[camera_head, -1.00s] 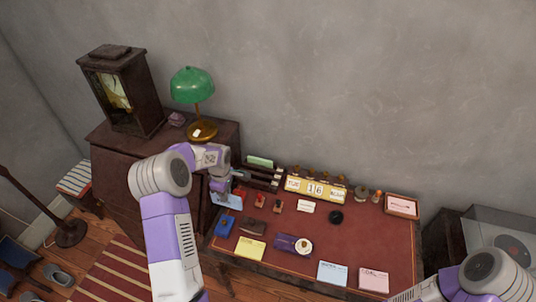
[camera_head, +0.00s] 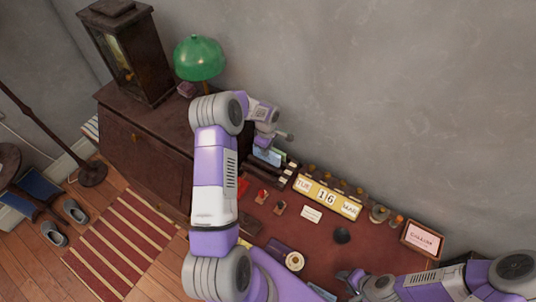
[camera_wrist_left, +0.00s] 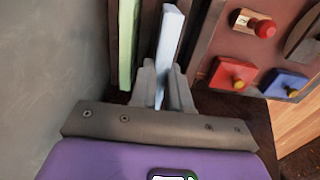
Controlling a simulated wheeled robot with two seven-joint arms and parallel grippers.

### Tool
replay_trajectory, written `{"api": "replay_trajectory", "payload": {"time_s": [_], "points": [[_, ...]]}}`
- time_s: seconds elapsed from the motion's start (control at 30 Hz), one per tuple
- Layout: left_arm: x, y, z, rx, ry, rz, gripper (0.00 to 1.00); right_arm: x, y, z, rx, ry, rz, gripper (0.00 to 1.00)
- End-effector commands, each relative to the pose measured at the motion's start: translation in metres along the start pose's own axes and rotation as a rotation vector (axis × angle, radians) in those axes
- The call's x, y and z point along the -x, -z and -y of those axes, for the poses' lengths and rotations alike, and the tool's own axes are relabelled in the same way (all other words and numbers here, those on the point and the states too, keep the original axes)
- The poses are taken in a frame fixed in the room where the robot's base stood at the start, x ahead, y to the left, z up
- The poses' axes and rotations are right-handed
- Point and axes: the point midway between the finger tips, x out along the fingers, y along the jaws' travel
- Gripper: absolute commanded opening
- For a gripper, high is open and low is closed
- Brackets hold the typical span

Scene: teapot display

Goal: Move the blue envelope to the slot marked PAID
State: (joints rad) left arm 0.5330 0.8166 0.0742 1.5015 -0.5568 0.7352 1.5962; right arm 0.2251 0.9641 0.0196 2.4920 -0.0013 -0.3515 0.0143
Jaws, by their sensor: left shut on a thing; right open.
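The light blue envelope (camera_head: 267,156) is held upright by my left gripper (camera_head: 272,142) at the dark letter rack (camera_head: 262,175). In the left wrist view the gripper fingers (camera_wrist_left: 165,88) are shut on the envelope's near edge (camera_wrist_left: 168,42). The envelope stands among the rack's dark dividers, beside a green envelope (camera_wrist_left: 128,45). I cannot tell how deep it sits or which slot it is over; the slot markings are not readable. My right gripper (camera_head: 350,279) is open and empty over the desk's front part.
The red desk top (camera_head: 325,255) holds stamps (camera_head: 262,196), a yellow date calendar (camera_head: 326,196), a black round object (camera_head: 342,235) and a framed card (camera_head: 422,238). A green lamp (camera_head: 199,58) and a dark clock case (camera_head: 125,55) stand on the cabinet left of the rack.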

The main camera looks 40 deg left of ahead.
Motion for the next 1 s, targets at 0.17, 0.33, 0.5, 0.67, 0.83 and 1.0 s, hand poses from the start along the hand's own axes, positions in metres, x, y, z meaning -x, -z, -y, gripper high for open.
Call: {"api": "replay_trajectory", "payload": {"time_s": [0.17, 0.33, 0.5, 0.67, 0.83, 1.0], "points": [[-0.017, 0.000, 0.000, 0.002, 0.000, 0.002, 0.00, 0.000, 0.001, 0.000, 0.000, 0.000, -0.002, 0.48], [-0.039, 0.000, 0.000, 0.001, -0.001, 0.001, 0.00, 0.000, 0.001, 0.000, 0.000, 0.000, -0.001, 0.48], [-0.039, 0.000, -0.001, 0.001, -0.002, 0.000, 0.00, 0.000, 0.001, 0.000, 0.000, 0.000, -0.001, 0.48], [-0.042, 0.000, -0.001, 0.000, -0.002, 0.000, 0.00, -0.003, 0.001, -0.001, 0.000, 0.000, -0.001, 0.48], [-0.043, 0.000, 0.000, 0.000, -0.002, 0.001, 0.31, -0.004, 0.001, -0.001, 0.000, 0.000, -0.001, 0.48], [-0.042, 0.000, 0.000, 0.000, -0.001, 0.001, 0.41, -0.004, 0.001, -0.001, 0.000, 0.000, -0.001, 0.48]]}}
